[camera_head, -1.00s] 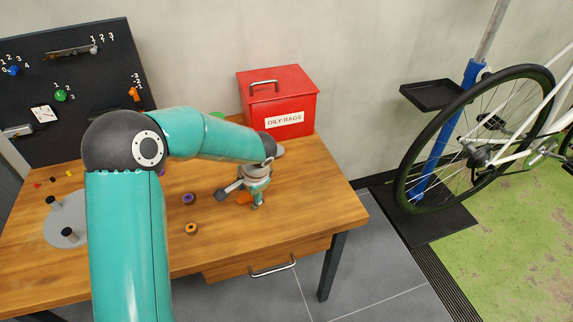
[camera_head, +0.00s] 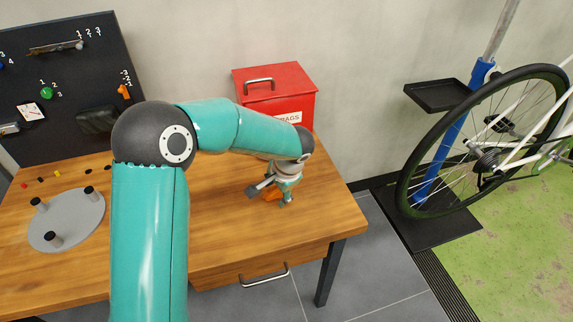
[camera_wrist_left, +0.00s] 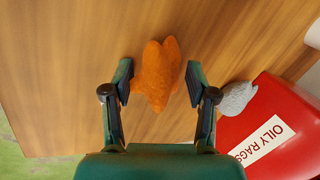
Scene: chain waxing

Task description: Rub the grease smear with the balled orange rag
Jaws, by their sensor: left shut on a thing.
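The balled orange rag (camera_wrist_left: 157,75) sits between the two fingers of my left gripper (camera_wrist_left: 159,66) in the left wrist view. The left gripper is shut on it, low over the wooden table (camera_wrist_left: 60,80). In the head view the left gripper (camera_head: 279,196) is over the right part of the table, in front of the red bin, with a bit of orange rag (camera_head: 299,197) showing beside its fingers. I cannot make out a grease smear in either view; my arm and the rag cover part of the tabletop. My right gripper is not in view.
A red bin (camera_head: 262,105) labelled oily rags stands at the table's back right. A grey lump (camera_wrist_left: 237,97) lies beside it. A round grey plate with pegs (camera_head: 75,208) is at the left. The table's front right is clear.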

